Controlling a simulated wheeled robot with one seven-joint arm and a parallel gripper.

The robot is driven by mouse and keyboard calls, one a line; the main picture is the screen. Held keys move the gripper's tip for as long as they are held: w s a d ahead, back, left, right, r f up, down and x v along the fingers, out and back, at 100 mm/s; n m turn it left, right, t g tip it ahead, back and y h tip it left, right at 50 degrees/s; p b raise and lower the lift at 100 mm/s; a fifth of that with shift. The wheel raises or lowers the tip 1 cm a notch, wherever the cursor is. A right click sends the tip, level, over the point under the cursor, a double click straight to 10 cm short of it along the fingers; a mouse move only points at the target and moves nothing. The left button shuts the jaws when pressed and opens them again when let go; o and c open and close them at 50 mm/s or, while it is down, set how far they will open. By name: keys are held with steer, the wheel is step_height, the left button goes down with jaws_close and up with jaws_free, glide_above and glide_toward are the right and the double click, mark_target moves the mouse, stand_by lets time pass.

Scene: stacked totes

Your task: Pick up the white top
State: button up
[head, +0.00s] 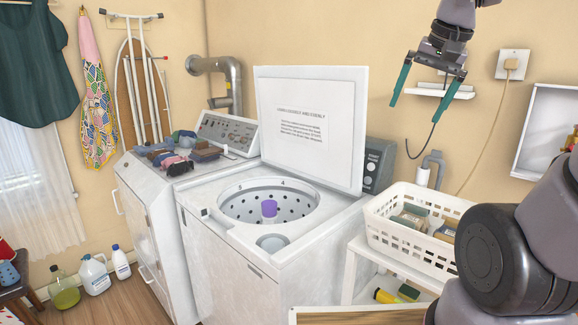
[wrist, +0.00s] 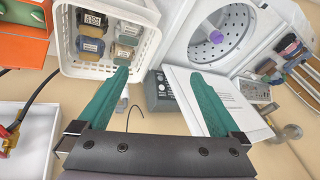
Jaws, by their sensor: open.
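I cannot make out a white top for certain. Folded clothes (head: 178,155) in pink, blue, brown and dark colours lie on the left white machine, and they also show at the right of the wrist view (wrist: 285,58). A dark green top (head: 35,60) hangs at the far left. The white washer lid (head: 310,125) stands raised behind the open drum. My gripper (head: 415,112) is open and empty, high in front of the back wall, right of the lid. In the wrist view its two green fingers (wrist: 160,75) are wide apart, with nothing between them.
A white basket (head: 405,230) with several packages stands on a white stand right of the washer (head: 235,265). A small wall shelf (head: 440,92) is close behind my gripper. Bottles (head: 94,275) stand on the floor at left. The air above the drum is clear.

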steer(key=s, duration=0.1)
steer(key=s+a+n+t, duration=0.1)
steer(key=s, duration=0.1)
steer(key=s+t+y, duration=0.1)
steer(key=s, duration=0.1)
steer(key=shift+a, duration=0.3)
steer(key=shift+s+a, duration=0.1)
steer(key=shift+s, duration=0.25)
steer(key=c, duration=0.8)
steer(key=shift+o, duration=0.2)
steer(key=n+g, duration=0.6)
steer(key=n, duration=0.8)
glide_above(402, 221)
steer(key=s, duration=0.1)
steer(key=shift+h, duration=0.4)
steer(key=f, duration=3.2)
steer(key=shift+d+f, duration=0.25)
steer(key=shift+w+a+f, duration=0.1)
steer(key=shift+w+f, duration=0.15)
steer(key=shift+f, duration=1.15)
steer(key=shift+w+a+f, duration=0.1)
steer(key=shift+w+f, duration=0.1)
steer(key=shift+f, duration=1.2)
